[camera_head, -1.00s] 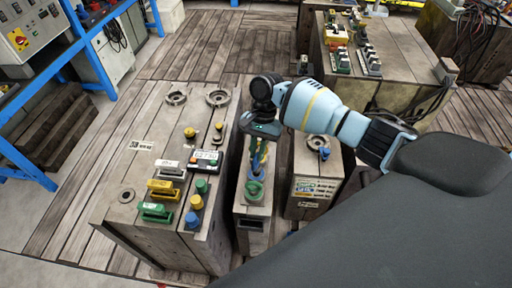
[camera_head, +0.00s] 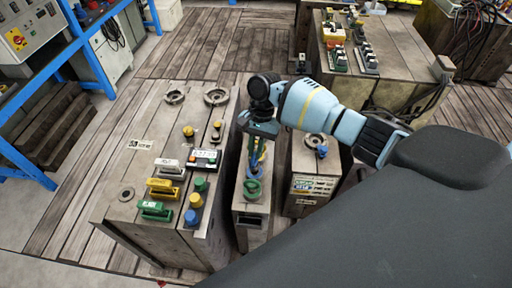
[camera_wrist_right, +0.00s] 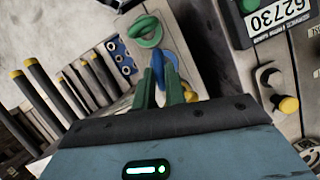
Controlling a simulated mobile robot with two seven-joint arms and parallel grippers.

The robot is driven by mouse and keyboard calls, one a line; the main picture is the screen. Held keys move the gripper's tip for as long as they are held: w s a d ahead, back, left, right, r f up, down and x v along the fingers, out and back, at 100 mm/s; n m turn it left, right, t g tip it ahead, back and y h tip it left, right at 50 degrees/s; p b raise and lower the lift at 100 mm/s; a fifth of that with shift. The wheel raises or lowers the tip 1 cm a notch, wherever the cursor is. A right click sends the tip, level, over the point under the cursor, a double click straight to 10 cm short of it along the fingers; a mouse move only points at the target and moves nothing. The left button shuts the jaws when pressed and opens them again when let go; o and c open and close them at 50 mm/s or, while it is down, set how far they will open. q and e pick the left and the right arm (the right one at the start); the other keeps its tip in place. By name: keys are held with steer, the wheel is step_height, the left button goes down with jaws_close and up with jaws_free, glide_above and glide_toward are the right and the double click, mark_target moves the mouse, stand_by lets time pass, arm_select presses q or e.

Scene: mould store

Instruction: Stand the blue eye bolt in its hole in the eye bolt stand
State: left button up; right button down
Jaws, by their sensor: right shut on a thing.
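My right gripper (camera_head: 257,152) points down over the narrow grey block in the middle, which looks like the eye bolt stand (camera_head: 252,208). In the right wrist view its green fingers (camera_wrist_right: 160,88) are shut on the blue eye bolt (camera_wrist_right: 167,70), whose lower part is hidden. A green eye bolt (camera_wrist_right: 146,31) is beside it on the stand; it also shows in the head view (camera_head: 252,188). A yellow eye bolt (camera_wrist_right: 189,91) shows partly behind the fingers. I cannot tell whether the blue bolt is in its hole. My left gripper is out of view.
Another block (camera_head: 310,185) with labels and a blue-marked ring stands close at right. A bench (camera_head: 390,75) with small parts is at the back right.

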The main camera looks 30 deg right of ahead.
steer(key=shift+f, duration=0.4)
stand_by(0.6)
steer(key=shift+f, duration=0.5)
stand_by(0.4)
steer(key=shift+f, duration=0.6)
stand_by(0.9)
steer(key=c, duration=1.4)
jaws_free()
steer(key=shift+o, duration=0.2)
steer(key=v, duration=0.8)
steer(key=shift+p, duration=0.45)
